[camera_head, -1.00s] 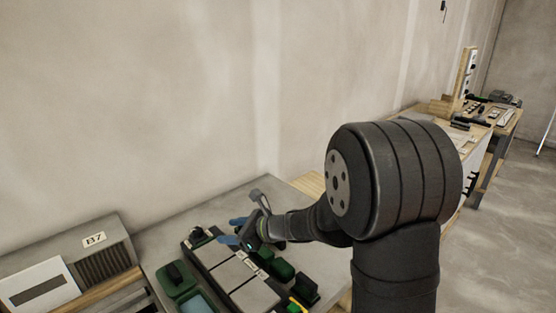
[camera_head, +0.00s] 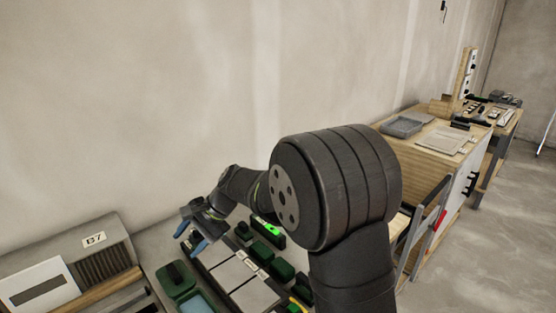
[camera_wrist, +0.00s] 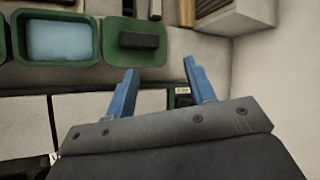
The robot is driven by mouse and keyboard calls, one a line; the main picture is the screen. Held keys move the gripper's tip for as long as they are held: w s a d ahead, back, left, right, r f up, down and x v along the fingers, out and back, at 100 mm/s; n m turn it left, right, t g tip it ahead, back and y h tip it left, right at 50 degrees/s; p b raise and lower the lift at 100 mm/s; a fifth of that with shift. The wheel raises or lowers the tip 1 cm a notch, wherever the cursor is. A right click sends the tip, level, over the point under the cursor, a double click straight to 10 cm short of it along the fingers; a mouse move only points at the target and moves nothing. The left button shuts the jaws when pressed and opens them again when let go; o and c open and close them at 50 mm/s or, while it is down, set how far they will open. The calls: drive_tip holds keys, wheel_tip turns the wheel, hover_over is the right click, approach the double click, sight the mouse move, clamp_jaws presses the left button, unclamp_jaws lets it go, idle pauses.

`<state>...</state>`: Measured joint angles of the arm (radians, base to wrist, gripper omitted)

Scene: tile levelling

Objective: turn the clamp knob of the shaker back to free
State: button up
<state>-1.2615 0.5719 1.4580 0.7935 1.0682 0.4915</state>
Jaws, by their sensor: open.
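The flat bench unit that I take for the shaker, with pale plates (camera_head: 232,272) in a dark frame, lies below my gripper; the wrist view also shows its plates (camera_wrist: 88,115). My gripper (camera_head: 191,238) is open and empty over the unit's far left corner, its blue fingers pointing down. In the wrist view the gripper (camera_wrist: 160,66) has its fingers spread. A small dark part with a pale label (camera_wrist: 182,94) shows partly behind the right finger; it may be the clamp knob. Its setting cannot be read, and my gripper hides that corner in the head view.
A green tray with a blue inside (camera_head: 197,304) and a green piece with a black block (camera_head: 175,275) lie left of the unit. Dark green blocks (camera_head: 268,254) and a lit green part (camera_head: 267,228) line its right side. A grey box marked B7 (camera_head: 93,239) stands at left.

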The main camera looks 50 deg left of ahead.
drive_tip(key=a+r+n+t+h, duration=0.2)
drive_tip(key=a+r+n+t, duration=0.5)
drive_tip(key=r+n+t, duration=0.55)
drive_tip(key=w+a+f+n+g, duration=0.2)
drive_tip(key=w+f, duration=0.1)
drive_tip(key=f, duration=0.8)
drive_tip(key=v, duration=1)
drive_tip(key=w+d+r+m, duration=0.1)
drive_tip(key=w+d, duration=0.3)
drive_tip(key=w, duration=0.4)
drive_tip(key=w+d+r+m+t, duration=0.1)
drive_tip(key=w+d, duration=0.3)
drive_tip(key=w, duration=0.5)
drive_tip(key=w+d+r+m, duration=0.1)
drive_tip(key=w+d+r, duration=0.2)
drive_tip(key=w, duration=0.5)
drive_tip(key=shift+w+d+m+h, duration=0.35)
drive_tip(key=shift+d+h, duration=0.05)
drive_tip(key=shift+d, duration=0.3)
drive_tip(key=shift+r+t, duration=0.1)
drive_tip(key=shift+t, duration=0.15)
